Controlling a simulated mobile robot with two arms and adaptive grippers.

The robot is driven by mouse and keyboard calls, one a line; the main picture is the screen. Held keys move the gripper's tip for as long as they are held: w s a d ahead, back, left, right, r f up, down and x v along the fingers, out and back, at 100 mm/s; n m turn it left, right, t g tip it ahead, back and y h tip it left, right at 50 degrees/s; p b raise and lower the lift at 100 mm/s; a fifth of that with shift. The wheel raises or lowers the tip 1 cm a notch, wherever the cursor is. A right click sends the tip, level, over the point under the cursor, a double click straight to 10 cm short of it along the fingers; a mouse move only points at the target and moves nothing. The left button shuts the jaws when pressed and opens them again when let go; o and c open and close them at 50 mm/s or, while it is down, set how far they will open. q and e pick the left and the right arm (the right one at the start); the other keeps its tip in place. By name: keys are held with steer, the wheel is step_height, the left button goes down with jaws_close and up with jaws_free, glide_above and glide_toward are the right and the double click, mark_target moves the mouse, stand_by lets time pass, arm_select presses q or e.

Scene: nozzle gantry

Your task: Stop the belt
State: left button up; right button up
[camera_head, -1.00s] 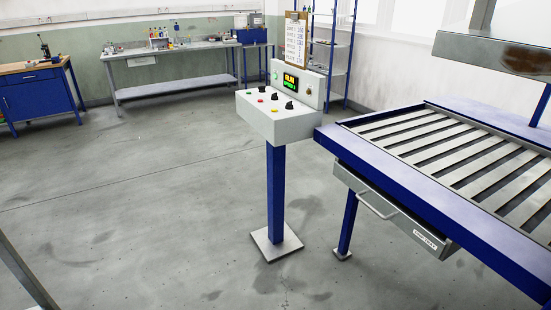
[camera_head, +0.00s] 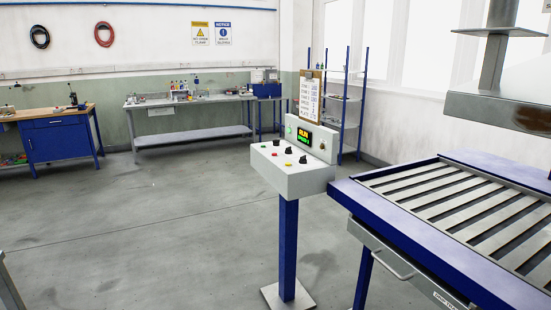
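A grey control box (camera_head: 300,180) stands on a blue post (camera_head: 288,245) near the middle of the view. Its upright back panel has a small dark display (camera_head: 305,137) with lit yellow and green text that seems to read "RUN". A slatted grey belt bed (camera_head: 450,212) in a blue frame (camera_head: 400,228) stands right of the box. Neither of my grippers is in view.
A clipboard (camera_head: 311,95) stands above the box. A grey hood (camera_head: 500,105) hangs over the belt at the right. A drawer with a handle (camera_head: 385,255) sits under the frame. Benches (camera_head: 190,100) line the back wall. Floor (camera_head: 150,220) left of the post is clear.

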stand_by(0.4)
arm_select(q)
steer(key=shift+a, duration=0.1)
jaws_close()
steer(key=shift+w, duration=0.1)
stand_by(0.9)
